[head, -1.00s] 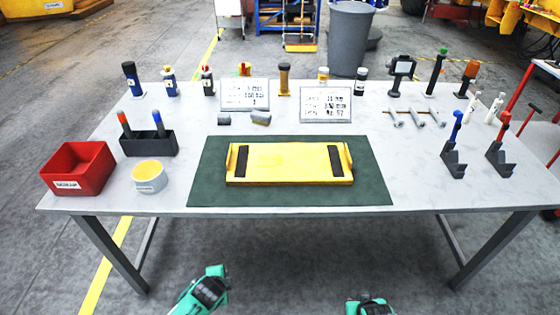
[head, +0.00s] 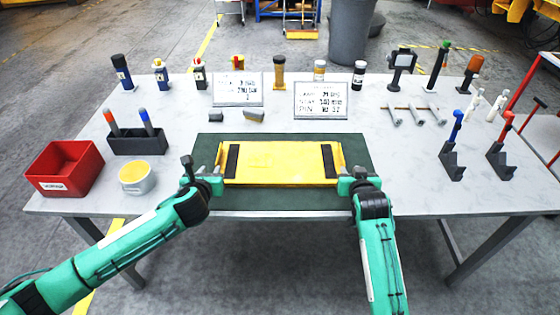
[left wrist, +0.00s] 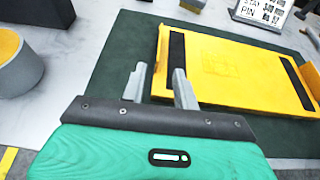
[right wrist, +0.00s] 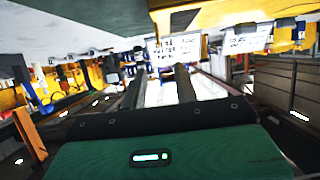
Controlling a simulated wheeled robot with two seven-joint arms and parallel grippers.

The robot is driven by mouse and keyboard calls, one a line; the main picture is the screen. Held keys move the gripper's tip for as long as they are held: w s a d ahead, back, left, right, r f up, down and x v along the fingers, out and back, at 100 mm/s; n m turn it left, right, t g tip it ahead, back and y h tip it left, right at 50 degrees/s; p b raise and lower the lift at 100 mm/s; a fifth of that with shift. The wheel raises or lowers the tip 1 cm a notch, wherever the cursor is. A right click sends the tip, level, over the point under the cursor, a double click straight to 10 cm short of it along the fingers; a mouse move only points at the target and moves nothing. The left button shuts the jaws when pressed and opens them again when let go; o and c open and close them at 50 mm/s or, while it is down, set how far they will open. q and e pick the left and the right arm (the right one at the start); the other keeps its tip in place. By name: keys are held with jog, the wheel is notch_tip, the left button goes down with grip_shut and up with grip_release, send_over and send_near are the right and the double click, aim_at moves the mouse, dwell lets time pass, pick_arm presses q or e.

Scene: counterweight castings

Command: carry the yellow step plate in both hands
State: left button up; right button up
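The yellow step plate (head: 285,163), with two black strips and raised ends, lies flat on the dark green mat (head: 270,200). My left gripper (head: 214,179) is at the plate's left end. In the left wrist view its fingers (left wrist: 160,80) are apart, close to the end of the plate (left wrist: 225,68), with nothing clearly between them. My right gripper (head: 345,180) is at the plate's right end. In the right wrist view its fingers (right wrist: 160,87) are apart; yellow, probably the plate, shows above them. Whether either gripper touches the plate is unclear.
A red bin (head: 68,168), a pale yellow-topped cup (head: 137,177) and a dark holder (head: 138,143) stand left on the grey table. Two signs (head: 238,89) (head: 321,100) and several bottles stand behind. Dark stands (head: 452,160) are at right. The table between mat and stands is clear.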

aim_at(219, 153)
pick_arm(q)
jog(key=shift+r, duration=0.1)
pick_arm(e)
jog(key=shift+s+r, duration=0.1)
